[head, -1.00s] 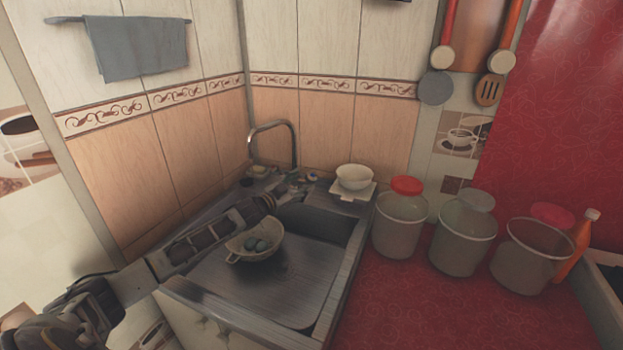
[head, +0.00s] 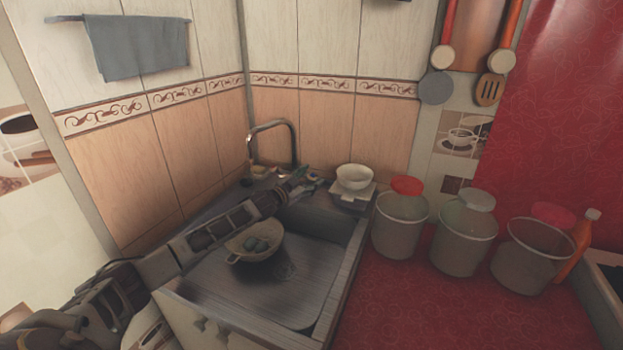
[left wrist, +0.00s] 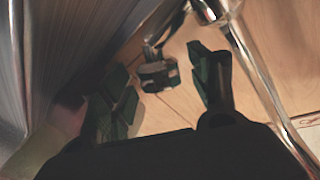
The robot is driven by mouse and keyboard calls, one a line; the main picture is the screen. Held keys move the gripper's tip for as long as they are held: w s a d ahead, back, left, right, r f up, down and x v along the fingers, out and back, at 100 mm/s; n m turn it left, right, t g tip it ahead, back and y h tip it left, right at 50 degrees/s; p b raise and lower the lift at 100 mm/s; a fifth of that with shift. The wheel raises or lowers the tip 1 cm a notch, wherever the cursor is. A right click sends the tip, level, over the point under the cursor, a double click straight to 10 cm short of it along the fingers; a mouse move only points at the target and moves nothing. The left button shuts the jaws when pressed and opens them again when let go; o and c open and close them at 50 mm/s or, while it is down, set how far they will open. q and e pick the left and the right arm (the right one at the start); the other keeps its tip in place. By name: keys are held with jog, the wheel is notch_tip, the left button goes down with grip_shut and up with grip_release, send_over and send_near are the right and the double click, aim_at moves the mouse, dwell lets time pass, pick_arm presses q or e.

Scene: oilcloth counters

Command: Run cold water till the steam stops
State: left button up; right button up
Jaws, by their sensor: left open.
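The chrome tap (head: 293,143) arches over the back of the metal sink (head: 305,300); its pipe also shows in the left wrist view (left wrist: 262,85). My left gripper (head: 312,183) is at the tap's base. In the left wrist view, my open fingers (left wrist: 165,80) stand either side of a small dark-and-shiny knob (left wrist: 157,74), likely a tap handle; contact is unclear. I see no clear water stream or steam. My right gripper is out of view.
A white bowl (head: 354,177) stands on a small scale-like stand right of the tap. Several jars with lids, one nearest the sink (head: 399,228), and an orange bottle (head: 577,250) line the red counter (head: 430,310). The counter's front is clear.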

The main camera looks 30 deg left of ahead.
pick_arm(q)
jog(key=shift+w+d, duration=0.15)
jog(key=shift+w, duration=0.4)
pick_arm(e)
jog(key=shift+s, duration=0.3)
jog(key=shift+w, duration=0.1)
pick_arm(q)
jog(key=c, duration=1)
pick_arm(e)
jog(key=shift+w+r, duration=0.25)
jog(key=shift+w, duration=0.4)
